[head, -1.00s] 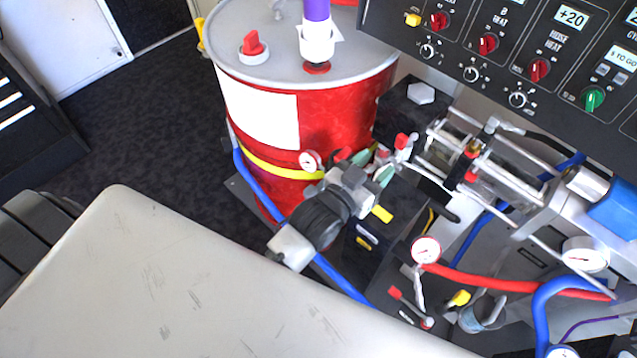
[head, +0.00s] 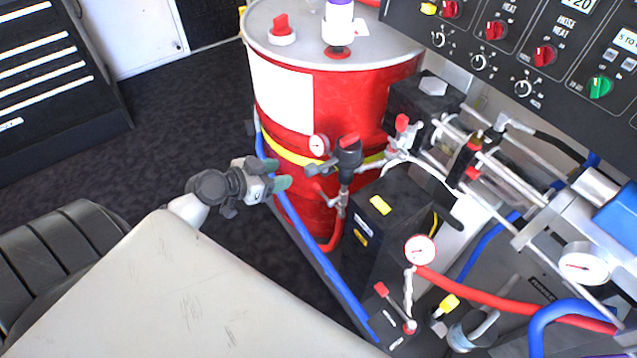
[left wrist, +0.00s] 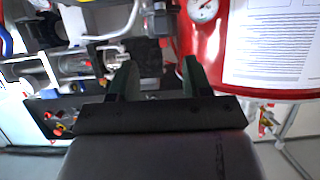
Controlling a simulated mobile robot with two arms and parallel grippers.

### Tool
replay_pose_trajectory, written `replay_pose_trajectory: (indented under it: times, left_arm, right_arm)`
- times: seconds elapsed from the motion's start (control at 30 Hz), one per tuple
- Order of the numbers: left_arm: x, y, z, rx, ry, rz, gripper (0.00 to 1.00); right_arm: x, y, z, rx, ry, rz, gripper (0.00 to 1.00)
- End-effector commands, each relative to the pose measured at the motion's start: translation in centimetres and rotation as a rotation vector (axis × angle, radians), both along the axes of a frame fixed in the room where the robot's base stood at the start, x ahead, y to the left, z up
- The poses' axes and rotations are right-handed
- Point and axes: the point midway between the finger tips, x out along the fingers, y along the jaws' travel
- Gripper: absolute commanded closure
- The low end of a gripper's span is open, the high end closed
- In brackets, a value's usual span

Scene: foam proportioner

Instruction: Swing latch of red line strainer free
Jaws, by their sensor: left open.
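The strainer on the red line (head: 349,153) shows in the head view as a small dark upright body with a red top, in front of the red drum. A red hose (head: 334,240) runs below it. A grey-black piece sticks out to its left; I cannot tell for sure whether it is the latch. My left gripper (head: 284,184) is open and empty, left of the strainer and apart from it, with its green fingers pointing right. In the left wrist view the two open fingers (left wrist: 160,78) show with nothing between them.
The red drum (head: 350,105) stands behind, with a pressure gauge (head: 318,145) beside the strainer. A black box (head: 385,225) with yellow labels stands to the right. A blue hose (head: 325,275) runs below the gripper.

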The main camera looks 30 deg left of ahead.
Motion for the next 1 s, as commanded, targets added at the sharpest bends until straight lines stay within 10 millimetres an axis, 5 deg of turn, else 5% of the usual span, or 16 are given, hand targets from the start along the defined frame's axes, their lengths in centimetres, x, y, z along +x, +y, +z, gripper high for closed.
replay_pose_trajectory:
  times: [0.37, 0.7, 1.0]
  left_arm:
    - [3.7, -1.0, -1.2, -0.007, -0.007, -0.008, 0.51]
    - [8.3, -3.0, -3.5, -0.007, -0.004, -0.008, 0.51]
    - [9.2, -3.4, -3.9, -0.003, -0.004, -0.009, 0.51]
  right_arm:
    - [0.0, 2.4, 0.7, 0.031, -0.001, -0.002, 0.57]
    - [0.1, 1.8, 1.2, 0.023, -0.002, 0.001, 0.57]
    - [0.1, 1.4, 1.3, 0.018, -0.002, -0.002, 0.57]
